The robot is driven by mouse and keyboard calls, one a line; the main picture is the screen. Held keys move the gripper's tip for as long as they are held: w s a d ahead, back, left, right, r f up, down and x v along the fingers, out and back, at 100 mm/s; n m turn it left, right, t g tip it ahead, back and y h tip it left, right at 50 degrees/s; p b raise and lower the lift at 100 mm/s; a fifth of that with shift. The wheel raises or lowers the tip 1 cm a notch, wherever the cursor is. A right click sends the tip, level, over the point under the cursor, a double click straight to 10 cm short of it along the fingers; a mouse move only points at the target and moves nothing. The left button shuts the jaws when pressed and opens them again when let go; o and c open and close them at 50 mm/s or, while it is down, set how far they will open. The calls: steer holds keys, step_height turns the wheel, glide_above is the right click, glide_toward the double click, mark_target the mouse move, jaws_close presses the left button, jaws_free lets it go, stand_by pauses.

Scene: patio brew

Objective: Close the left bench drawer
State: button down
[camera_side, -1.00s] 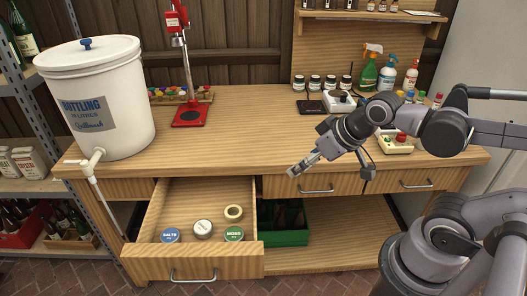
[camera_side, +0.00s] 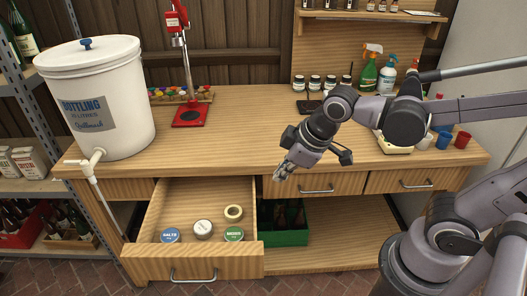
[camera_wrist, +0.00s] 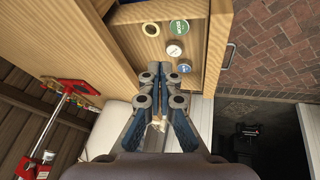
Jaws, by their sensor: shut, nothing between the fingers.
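The left bench drawer (camera_side: 190,262) is pulled far out from the bench. A metal bar handle (camera_side: 194,277) is on its front. Inside lie a blue-labelled tin (camera_side: 170,235), a pale-lidded tin (camera_side: 204,228), a green-labelled tin (camera_side: 234,233) and a tan ring (camera_side: 233,212). The drawer also shows at the top of the wrist view (camera_wrist: 207,48). My gripper (camera_side: 281,177) is shut and empty, above and right of the drawer, in front of the bench's front edge. Its fingers also show in the wrist view (camera_wrist: 161,72). It appears apart from the drawer.
The bench top (camera_side: 245,130) is clear in the middle. A white bottling bucket (camera_side: 95,100) with a tap stands at the left. A red capper (camera_side: 190,115) stands behind. Two shut drawers (camera_side: 325,184) are right of the open one. A green crate (camera_side: 287,222) sits below.

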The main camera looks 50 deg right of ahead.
steer(key=w+a+f+n+g, duration=0.2)
steer(key=a+f+n, duration=0.3)
steer(key=a+n, duration=0.65)
steer(key=n+g+h, duration=0.1)
steer(key=n+h, duration=0.2)
steer(key=n, duration=0.6)
glide_toward(225, 272)
steer(key=s+a+r, duration=0.3)
steer(key=s+a, duration=0.1)
steer(key=shift+w+d+f, duration=0.7)
steer(key=shift+d+f, duration=0.1)
steer(key=shift+f, duration=0.75)
steer(key=shift+w+d+f, duration=0.7)
steer(key=shift+d+f, duration=0.1)
steer(key=shift+f, duration=0.75)
steer(key=shift+w+d+f, duration=0.75)
steer(key=shift+d+f, duration=0.1)
steer(key=shift+f, duration=0.7)
steer(key=shift+w+d, duration=0.1)
steer(key=w+d, duration=1.7)
steer(key=shift+w+d, duration=0.2)
